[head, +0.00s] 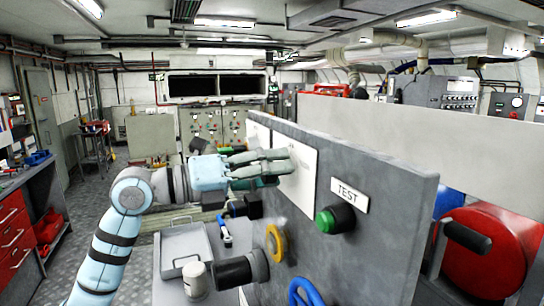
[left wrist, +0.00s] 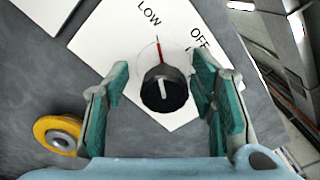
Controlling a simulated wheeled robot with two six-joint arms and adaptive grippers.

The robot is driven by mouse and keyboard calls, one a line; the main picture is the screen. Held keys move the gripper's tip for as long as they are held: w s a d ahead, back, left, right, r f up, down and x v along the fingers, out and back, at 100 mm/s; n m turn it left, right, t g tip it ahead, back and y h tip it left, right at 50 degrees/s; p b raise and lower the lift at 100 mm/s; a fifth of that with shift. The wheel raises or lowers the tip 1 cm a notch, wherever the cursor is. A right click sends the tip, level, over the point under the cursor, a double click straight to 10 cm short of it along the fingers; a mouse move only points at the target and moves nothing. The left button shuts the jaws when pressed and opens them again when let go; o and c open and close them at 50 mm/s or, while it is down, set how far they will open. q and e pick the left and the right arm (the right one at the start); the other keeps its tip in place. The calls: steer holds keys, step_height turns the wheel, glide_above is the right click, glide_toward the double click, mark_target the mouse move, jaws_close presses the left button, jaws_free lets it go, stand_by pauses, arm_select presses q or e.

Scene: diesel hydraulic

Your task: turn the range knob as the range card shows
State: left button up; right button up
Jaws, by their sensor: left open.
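The range knob (left wrist: 165,88) is black and round with a white line on its face, on a white plate (left wrist: 122,45) marked LOW and OFF. A thin red line shows on the plate just above the knob, between the two words. My left gripper (left wrist: 160,72) is open, with one finger on each side of the knob; contact cannot be told. In the head view the left gripper (head: 284,162) is in front of the white plate (head: 305,178) and hides the knob. Another white card (head: 258,140) is farther along the panel; its marks cannot be read. My right gripper is not in view.
The grey panel (head: 385,235) carries a green TEST button (head: 335,219), a yellow ring (head: 276,243), a blue ring handle (head: 305,293) and a black-ended cylinder (head: 235,271). A grey tray (head: 186,247) is on the left. Red equipment (head: 487,250) stands behind the panel.

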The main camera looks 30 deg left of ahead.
arm_select(q)
steer(key=shift+s, duration=0.4)
steer(key=shift+w, duration=0.1)
steer(key=c, duration=1.2)
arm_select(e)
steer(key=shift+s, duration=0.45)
